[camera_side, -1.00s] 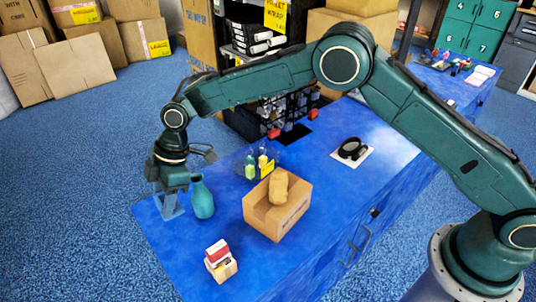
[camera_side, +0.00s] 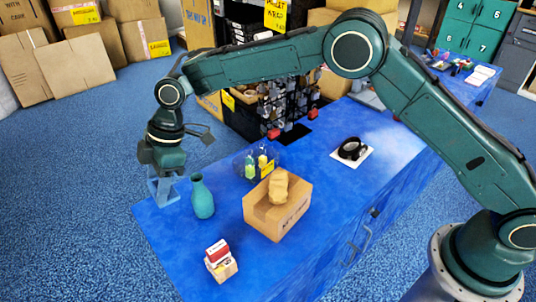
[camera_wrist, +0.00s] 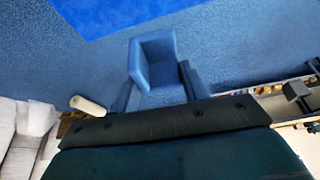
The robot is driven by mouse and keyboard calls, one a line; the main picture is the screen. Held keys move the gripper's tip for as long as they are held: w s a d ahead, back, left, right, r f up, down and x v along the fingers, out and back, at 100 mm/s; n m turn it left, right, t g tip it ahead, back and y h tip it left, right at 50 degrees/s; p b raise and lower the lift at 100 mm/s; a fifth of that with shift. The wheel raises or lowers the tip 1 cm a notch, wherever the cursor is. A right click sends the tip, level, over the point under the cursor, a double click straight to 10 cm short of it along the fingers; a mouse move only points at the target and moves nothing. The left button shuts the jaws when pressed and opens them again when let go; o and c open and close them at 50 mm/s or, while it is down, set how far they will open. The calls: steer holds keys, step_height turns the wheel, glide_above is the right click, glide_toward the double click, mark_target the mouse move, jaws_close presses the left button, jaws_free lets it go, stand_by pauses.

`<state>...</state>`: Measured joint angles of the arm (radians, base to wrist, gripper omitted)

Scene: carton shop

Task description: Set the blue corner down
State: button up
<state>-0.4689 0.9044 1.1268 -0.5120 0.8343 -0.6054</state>
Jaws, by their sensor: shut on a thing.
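The blue corner (camera_side: 163,190) is an angled light-blue piece at the left end of the blue table. My gripper (camera_side: 164,172) points down and is shut on it from above. In the wrist view the corner (camera_wrist: 155,58) sits between my two dark fingers (camera_wrist: 158,88), with its angled walls facing the camera. There it shows against the carpet, just off the table's edge. I cannot tell how large the gap is between its lower end and the table.
On the table (camera_side: 165,225), a teal vase (camera_side: 203,200) stands close right of the corner. The front left tabletop is bare.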

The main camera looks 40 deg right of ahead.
steer(key=d, duration=2.8)
steer(key=s+d, duration=0.6)
steer(key=d, duration=0.4)
steer(key=s+d, duration=0.6)
steer(key=d, duration=0.4)
steer(key=shift+n, duration=0.4)
step_height(320, 180, down, 16)
